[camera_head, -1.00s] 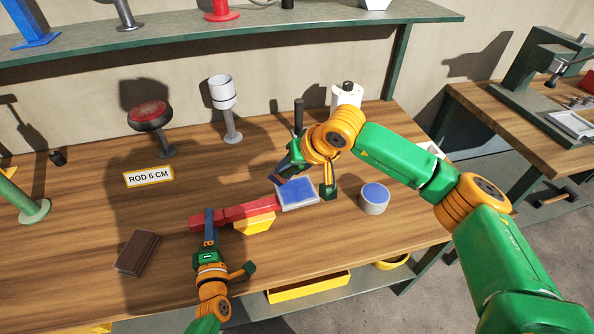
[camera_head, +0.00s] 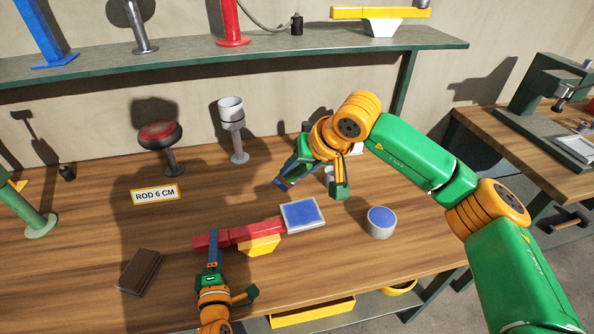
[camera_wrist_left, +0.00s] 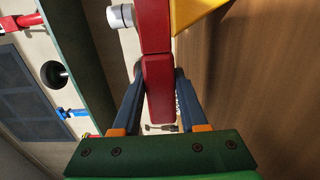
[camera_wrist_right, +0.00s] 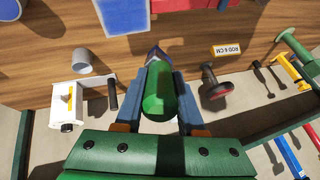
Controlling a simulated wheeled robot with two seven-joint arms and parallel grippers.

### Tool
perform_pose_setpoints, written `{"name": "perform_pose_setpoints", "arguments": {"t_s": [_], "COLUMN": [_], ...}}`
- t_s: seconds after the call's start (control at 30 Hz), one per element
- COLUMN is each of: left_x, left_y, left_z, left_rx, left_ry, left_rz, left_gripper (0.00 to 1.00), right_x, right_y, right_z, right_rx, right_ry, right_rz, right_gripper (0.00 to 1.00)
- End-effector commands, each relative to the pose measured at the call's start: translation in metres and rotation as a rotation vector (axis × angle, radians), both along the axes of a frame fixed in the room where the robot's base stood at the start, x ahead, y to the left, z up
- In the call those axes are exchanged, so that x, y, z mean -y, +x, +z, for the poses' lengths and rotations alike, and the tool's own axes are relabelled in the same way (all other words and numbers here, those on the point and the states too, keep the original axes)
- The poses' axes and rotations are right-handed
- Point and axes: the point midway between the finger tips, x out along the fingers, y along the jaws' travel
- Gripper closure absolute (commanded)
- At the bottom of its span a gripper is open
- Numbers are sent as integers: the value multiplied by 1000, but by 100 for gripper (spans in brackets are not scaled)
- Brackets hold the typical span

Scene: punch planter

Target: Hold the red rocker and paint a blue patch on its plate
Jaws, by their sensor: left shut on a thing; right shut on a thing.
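The red rocker (camera_head: 255,232) is a long bar over a yellow wedge (camera_head: 260,247). At its right end is a light square plate (camera_head: 287,228) with a blue patch (camera_head: 302,213) over most of its face. My left gripper (camera_head: 213,241) is shut on the rocker's left end; the left wrist view shows the red bar (camera_wrist_left: 160,88) between the fingers. My right gripper (camera_head: 281,184) is above and behind the plate, apart from it. It is shut on a green cylinder (camera_wrist_right: 158,98) with a dark pointed tip. The plate's blue patch (camera_wrist_right: 122,14) lies beyond that tip.
A pot with a blue top (camera_head: 380,222) stands right of the plate. A dark brown block (camera_head: 140,272) lies at left. A ROD 6 CM sign (camera_head: 155,195), a red-topped stand (camera_head: 160,140) and a grey cup stand (camera_head: 233,128) are behind. The front right of the table is clear.

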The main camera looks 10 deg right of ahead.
Motion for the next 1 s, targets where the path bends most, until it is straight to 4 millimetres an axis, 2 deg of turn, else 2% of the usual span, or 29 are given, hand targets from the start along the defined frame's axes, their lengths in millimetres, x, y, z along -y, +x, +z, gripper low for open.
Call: {"name": "perform_pose_setpoints", "arguments": {"t_s": [0.2, 0.23, 0.33, 0.6, 0.7, 0.87, 1.0], "left_x": [0, 0, 0, 0, 0, -1, -1], "left_y": [0, 0, 0, 0, -6, -36, -77], "left_z": [0, 0, 0, 0, -1, -1, -2], "left_rx": [-1, -1, -1, 0, -2, -3, -6], "left_ry": [0, 0, 0, 0, -1, -1, -1], "left_rz": [0, 0, 0, 0, -1, 0, -1], "left_gripper": [100, 50, 23, 23, 23, 23, 23], "right_x": [0, 0, 0, 0, 0, 0, 0], "right_y": [0, 0, 0, 0, 0, 0, 0], "right_z": [0, 0, 0, 0, 0, 0, 0], "right_rx": [0, 0, 0, 0, 0, 0, 0], "right_ry": [0, 0, 0, 0, 0, 0, 0], "right_rz": [0, 0, 0, 0, 0, 0, 0], "right_gripper": [100, 100, 100, 100, 100, 100, 100]}}
